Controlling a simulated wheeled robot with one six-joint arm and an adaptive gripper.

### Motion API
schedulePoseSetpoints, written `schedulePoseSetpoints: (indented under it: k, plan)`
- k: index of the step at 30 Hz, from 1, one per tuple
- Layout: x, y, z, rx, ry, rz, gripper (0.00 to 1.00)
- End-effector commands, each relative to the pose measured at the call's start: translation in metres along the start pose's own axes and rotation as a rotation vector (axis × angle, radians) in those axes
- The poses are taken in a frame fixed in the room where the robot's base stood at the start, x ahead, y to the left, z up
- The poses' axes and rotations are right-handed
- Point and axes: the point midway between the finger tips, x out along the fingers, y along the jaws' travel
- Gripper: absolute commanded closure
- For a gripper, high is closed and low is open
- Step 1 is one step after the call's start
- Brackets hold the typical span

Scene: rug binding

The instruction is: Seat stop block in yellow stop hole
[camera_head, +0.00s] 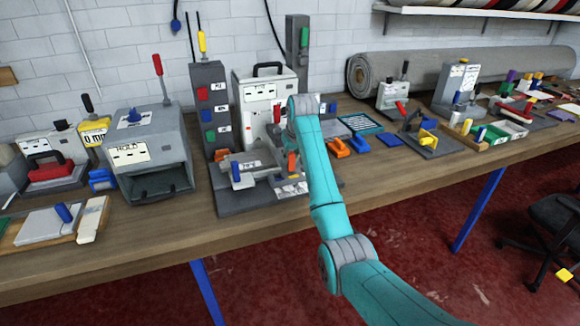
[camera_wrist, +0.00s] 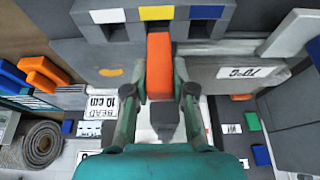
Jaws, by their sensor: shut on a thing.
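The orange stop block (camera_wrist: 159,55) is between my gripper's (camera_wrist: 160,72) two fingers in the wrist view, and the fingers are shut on it. The head view shows the orange block (camera_head: 291,165) beside my arm, at the machine in the middle of the bench; most of my gripper is hidden there. In the wrist view, a grey holder has three dark openings under white, yellow and blue marks. The block's far end lines up with the opening under the yellow mark (camera_wrist: 157,13) and overlaps its edge. I cannot tell whether it is inside.
Grey plates flank the block closely in the wrist view; the right one has a label (camera_wrist: 250,71). In the head view, a grey box machine (camera_head: 150,150) stands left and orange clamps (camera_head: 352,147) lie right. A rolled grey rug (camera_head: 430,68) lies behind.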

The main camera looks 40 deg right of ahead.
Motion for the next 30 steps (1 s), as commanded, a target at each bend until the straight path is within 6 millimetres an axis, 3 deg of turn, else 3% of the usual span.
schedulePoseSetpoints:
  k: [9, 20, 21, 23, 30]
  plan:
    - [0.032, 0.000, 0.013, 0.000, 0.000, 0.000, 1.00]
    - [0.035, 0.000, 0.015, 0.000, 0.000, 0.000, 1.00]
    - [0.035, 0.000, 0.014, 0.000, 0.001, 0.000, 0.68]
    - [0.035, 0.000, 0.014, 0.000, 0.001, 0.000, 0.53]
    - [0.035, 0.000, 0.014, 0.000, 0.001, 0.000, 0.51]
